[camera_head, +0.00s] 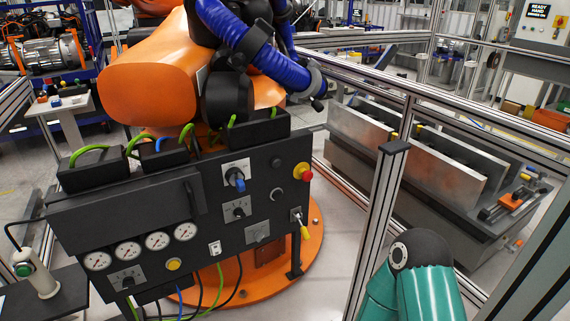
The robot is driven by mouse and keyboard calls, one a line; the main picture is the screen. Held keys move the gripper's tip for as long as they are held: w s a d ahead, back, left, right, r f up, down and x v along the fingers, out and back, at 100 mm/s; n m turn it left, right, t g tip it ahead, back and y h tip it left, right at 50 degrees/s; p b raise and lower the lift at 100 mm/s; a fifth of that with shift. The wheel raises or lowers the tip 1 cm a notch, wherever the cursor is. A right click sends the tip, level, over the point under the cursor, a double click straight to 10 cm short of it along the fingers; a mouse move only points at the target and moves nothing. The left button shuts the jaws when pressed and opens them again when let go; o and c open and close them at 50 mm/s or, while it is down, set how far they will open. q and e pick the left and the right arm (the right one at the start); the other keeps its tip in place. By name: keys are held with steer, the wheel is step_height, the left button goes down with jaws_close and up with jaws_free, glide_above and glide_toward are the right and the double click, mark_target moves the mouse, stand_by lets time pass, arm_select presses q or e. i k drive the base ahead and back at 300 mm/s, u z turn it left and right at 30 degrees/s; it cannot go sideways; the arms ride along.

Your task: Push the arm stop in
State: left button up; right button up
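A red mushroom-shaped stop button (306,175) on a yellow base sits at the right edge of the black control panel (285,215), facing me. It looks like the arm stop; I cannot read a label or tell how far in it is. Nothing touches it. Neither of my grippers is in view. A teal arm link of mine shows at the bottom right, apart from the panel.
The panel also carries a blue-handled switch (238,181), a key with a yellow tag (304,230), a yellow button (173,264) and several gauges. A metal frame post (383,215) stands right of the panel. An orange robot arm (150,85) rises behind it.

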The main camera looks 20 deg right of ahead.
mark_target(308, 176)
steer(key=z, duration=0.45)
steer(key=i, duration=1.5)
steer(key=z, duration=0.85)
